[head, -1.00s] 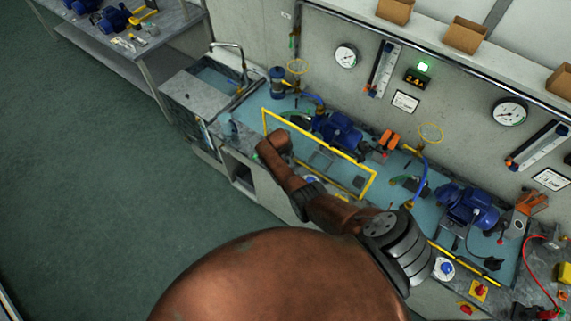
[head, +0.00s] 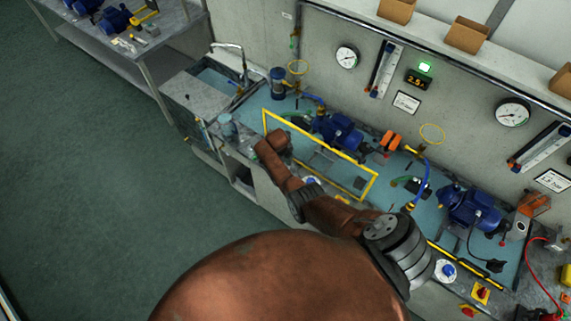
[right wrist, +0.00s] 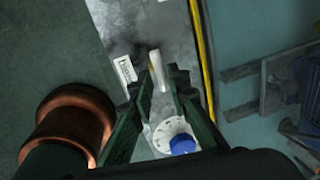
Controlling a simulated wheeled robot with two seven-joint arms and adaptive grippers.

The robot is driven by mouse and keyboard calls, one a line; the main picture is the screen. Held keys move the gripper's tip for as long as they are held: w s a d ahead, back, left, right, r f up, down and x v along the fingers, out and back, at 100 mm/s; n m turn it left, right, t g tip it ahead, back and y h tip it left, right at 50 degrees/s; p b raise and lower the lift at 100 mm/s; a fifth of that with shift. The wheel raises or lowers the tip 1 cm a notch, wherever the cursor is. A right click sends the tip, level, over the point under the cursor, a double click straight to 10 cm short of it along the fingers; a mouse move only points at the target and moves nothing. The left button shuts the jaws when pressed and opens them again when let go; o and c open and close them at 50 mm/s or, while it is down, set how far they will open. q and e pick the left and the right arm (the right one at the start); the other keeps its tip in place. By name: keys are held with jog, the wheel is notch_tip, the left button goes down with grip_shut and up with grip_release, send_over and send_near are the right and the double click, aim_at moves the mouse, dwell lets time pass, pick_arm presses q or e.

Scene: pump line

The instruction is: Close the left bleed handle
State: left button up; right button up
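In the right wrist view a small pale handle (right wrist: 156,70) stands beside a white label on a grey bench surface. My right gripper (right wrist: 162,78) has its two dark fingers apart, with the handle at the gap between their tips; I cannot tell whether they touch it. A white dial with a blue knob (right wrist: 181,144) shows lower down between the fingers. In the head view my right arm reaches across to the bench's front edge, left of the yellow frame, with its gripper (head: 252,146) largely hidden by the wrist. My left gripper is not in view.
A yellow frame (head: 318,150) stands upright close right of my wrist. Behind it is a blue pump (head: 338,132) with hoses. A second blue pump (head: 468,206) stands further right. A grey-blue container (head: 228,127) is near the sink. The floor at left is clear.

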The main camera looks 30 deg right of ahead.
jog(key=shift+o, duration=1.1)
jog(key=shift+w+r, duration=0.1)
jog(key=shift+r, duration=0.25)
notch_tip(320, 180, up, 11)
jog(key=a, duration=0.2)
jog(key=shift+s+r, duration=0.15)
jog(key=shift+s, duration=0.3)
